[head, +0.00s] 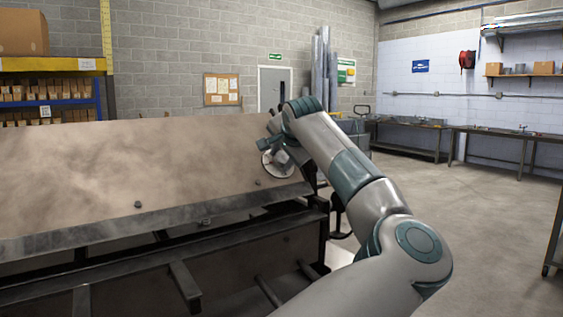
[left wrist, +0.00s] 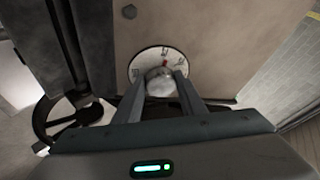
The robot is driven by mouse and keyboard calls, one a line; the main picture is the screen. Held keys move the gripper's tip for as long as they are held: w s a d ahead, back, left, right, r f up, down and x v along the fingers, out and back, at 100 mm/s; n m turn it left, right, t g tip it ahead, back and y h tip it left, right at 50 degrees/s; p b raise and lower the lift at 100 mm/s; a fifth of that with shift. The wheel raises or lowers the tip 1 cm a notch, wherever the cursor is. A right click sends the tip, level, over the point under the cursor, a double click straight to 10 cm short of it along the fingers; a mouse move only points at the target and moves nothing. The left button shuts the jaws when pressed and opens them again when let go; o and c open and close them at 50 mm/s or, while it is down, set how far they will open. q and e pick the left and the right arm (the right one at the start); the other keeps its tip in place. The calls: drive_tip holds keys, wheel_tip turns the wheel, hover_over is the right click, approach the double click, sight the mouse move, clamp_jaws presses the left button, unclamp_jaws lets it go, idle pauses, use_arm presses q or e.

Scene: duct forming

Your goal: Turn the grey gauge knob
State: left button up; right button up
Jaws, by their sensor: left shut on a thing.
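The grey gauge knob (left wrist: 160,83) is a rounded grey piece in front of a white round dial (left wrist: 146,60) in the left wrist view. The dial has dark marks and a small red mark above the knob. In the head view the dial (head: 271,167) shows at the right end of the large machine panel, partly hidden by my gripper. My left gripper (head: 279,150) is at the dial; in the left wrist view its two fingers (left wrist: 164,84) are shut on the knob, one on each side. My right gripper is not in view.
The machine's broad brown panel (head: 130,165) fills the left, with a metal edge and bars below. A dark handwheel (left wrist: 62,120) is left of the dial in the left wrist view. Open floor (head: 440,210) lies to the right, with benches (head: 500,143) by the wall.

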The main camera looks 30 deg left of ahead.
use_arm(q)
drive_tip(key=shift+n+y, duration=0.4)
drive_tip(key=shift+n, duration=0.5)
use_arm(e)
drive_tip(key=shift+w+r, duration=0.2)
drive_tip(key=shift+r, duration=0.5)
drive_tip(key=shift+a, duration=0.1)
use_arm(q)
drive_tip(key=o, duration=1)
drive_tip(key=shift+s+d+b, duration=0.15)
drive_tip(key=shift+d+b, duration=0.05)
drive_tip(key=shift+b, duration=0.15)
drive_tip(key=b+v, duration=0.4)
drive_tip(key=v, duration=1.3)
drive_tip(key=shift+r+b, duration=0.2)
drive_tip(key=shift+b, duration=0.1)
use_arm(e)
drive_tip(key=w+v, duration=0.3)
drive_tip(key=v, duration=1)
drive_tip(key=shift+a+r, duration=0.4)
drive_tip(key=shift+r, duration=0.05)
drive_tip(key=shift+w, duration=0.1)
